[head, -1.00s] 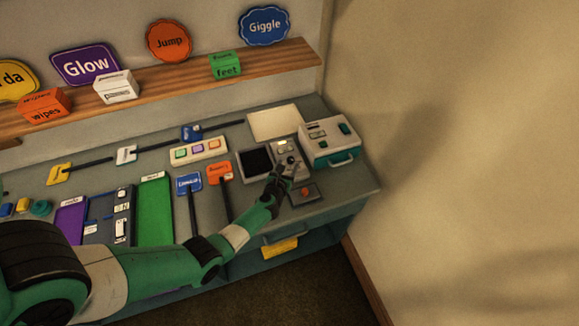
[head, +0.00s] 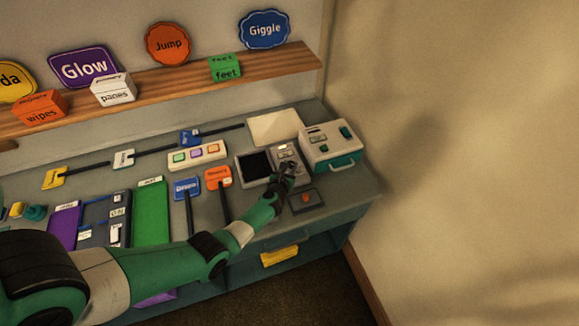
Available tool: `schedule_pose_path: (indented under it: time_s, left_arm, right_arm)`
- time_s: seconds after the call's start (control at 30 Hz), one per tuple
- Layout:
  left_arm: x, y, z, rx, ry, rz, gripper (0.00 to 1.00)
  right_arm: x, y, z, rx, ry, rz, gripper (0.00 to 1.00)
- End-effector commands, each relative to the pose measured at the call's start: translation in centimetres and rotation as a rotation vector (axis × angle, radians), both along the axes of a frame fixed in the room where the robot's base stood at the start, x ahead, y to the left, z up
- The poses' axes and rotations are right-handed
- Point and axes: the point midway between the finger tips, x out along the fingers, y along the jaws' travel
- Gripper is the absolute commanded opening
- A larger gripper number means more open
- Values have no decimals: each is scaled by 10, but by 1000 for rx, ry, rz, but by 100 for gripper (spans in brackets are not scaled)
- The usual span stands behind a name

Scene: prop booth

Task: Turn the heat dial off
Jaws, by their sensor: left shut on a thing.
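The heat dial looks to be on the small grey control panel (head: 284,151) right of a black screen (head: 254,165), on the counter. My left gripper (head: 285,169) reaches from the lower left to the front part of this panel. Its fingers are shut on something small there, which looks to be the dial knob. The fingers cover the knob, so its marking and angle cannot be read. My right gripper is not in view.
A white and teal device (head: 329,146) with a handle stands close right of the panel. A small dark plate with a red button (head: 306,198) lies in front. A wall bounds the right side.

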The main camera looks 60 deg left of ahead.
Motion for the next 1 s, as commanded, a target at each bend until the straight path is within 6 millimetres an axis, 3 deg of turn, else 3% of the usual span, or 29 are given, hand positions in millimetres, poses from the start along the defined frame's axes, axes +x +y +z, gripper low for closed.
schedule_pose_path:
  time_s: [0.37,0.7,1.0]
  left_arm:
    - [-2,2,1,0,2,-59,0]
    - [-5,7,1,0,1,-293,0]
    - [-6,13,-4,3,-1,-574,0]
  right_arm:
    - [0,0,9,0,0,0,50]
    - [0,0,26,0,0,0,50]
    - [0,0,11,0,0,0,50]
